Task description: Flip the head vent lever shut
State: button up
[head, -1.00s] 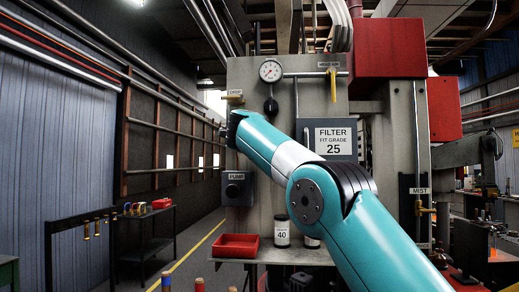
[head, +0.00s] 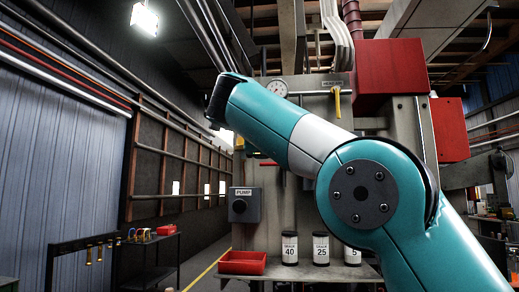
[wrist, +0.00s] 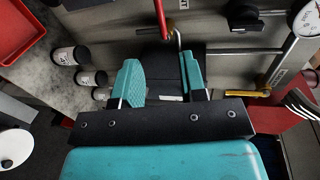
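The head vent lever (head: 337,101) is a yellow handle hanging straight down under a small label, high on the grey machine panel, right of the gauge; its label is too small to read surely. In the wrist view, which is turned sideways, a yellow lever (wrist: 258,93) by a label lies at right, apart from my gripper. My gripper (wrist: 160,80) has two teal fingers spread wide with nothing held between them. A dark box (wrist: 168,68) shows behind the gap. In the head view my arm hides the gripper.
The gauge (head: 273,90) and its pipe sit beside the lever; a black knob (wrist: 244,18) is near. A red rod (wrist: 161,18) stands close beyond the fingers. A red box (head: 391,77) is to the right. Jars (head: 290,249) and a red tray (head: 242,262) are below.

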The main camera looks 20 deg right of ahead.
jog(key=shift+v, duration=1.45)
jog(key=s+a+f+n+g+y, duration=0.25)
jog(key=a+f+n+y, duration=0.2)
jog(key=f+n, duration=0.6)
jog(key=s+a+f+n+g+y, duration=0.1)
jog(key=s+a+f+n+y, duration=0.3)
jog(key=f+n, duration=0.65)
jog(key=s+a+f+n+g+y, duration=0.1)
jog(key=s+f+n+g, duration=0.4)
jog(key=s+f, duration=0.5)
jog(key=s+a+f+n+g+y, duration=0.2)
jog(key=s+f+n+g, duration=0.3)
jog(key=s+f, duration=0.5)
jog(key=s+y, duration=0.1)
jog(key=s, duration=0.6)
jog(key=shift+s+f+n, duration=0.25)
jog(key=shift+f+n, duration=0.05)
jog(key=shift+a, duration=0.15)
jog(key=shift+c, duration=0.3)
